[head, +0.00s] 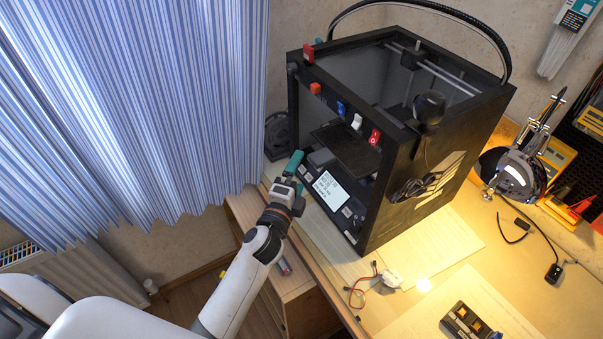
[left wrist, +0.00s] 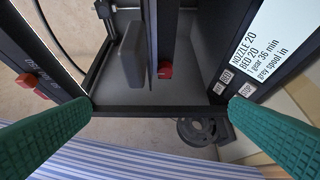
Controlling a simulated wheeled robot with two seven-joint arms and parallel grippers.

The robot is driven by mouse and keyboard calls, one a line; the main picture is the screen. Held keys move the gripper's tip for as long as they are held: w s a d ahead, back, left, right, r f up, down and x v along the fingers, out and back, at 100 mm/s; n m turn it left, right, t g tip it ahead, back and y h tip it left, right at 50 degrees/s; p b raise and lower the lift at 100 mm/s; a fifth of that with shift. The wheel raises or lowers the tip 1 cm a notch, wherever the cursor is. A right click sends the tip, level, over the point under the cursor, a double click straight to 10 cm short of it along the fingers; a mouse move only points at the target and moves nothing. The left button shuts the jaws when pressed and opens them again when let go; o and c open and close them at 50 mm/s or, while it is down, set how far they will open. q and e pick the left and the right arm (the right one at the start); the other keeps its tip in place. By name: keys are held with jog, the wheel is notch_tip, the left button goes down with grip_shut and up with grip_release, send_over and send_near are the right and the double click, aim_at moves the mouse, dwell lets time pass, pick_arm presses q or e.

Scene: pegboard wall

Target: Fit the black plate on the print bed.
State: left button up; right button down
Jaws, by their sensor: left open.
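The black 3D printer (head: 385,180) stands on the bench with its front toward my left arm. Inside it a dark flat plate (head: 347,148) lies level at mid height; I cannot tell whether this is the black plate, the bare print bed, or both. My left gripper (head: 297,174), with teal fingers, is at the printer's front left edge, by the screen. In the left wrist view its fingers (left wrist: 168,130) are wide apart with nothing held, and the printer frame lies beyond them. My right gripper is not in view.
The printer's lit screen (head: 330,190) reads "NOZZLE 20, BED 20". A dark spool (left wrist: 197,130) is beside the printer. A small part with wires (head: 388,278) lies in front on the bench. A striped curtain (head: 130,110) hangs to the left.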

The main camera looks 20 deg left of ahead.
pick_arm(q)
jog(key=shift+s+a, duration=1.15)
jog(key=shift+s, duration=0.3)
grip_shut()
dwell(0.5)
jog(key=shift+r+p, duration=0.2)
jog(key=shift+p, duration=0.25)
notch_tip(320, 180, up, 2)
jog(key=shift+r+p, duration=0.1)
jog(key=shift+p, duration=0.9)
jog(key=shift+w+d, duration=0.15)
jog(key=shift+w, duration=0.05)
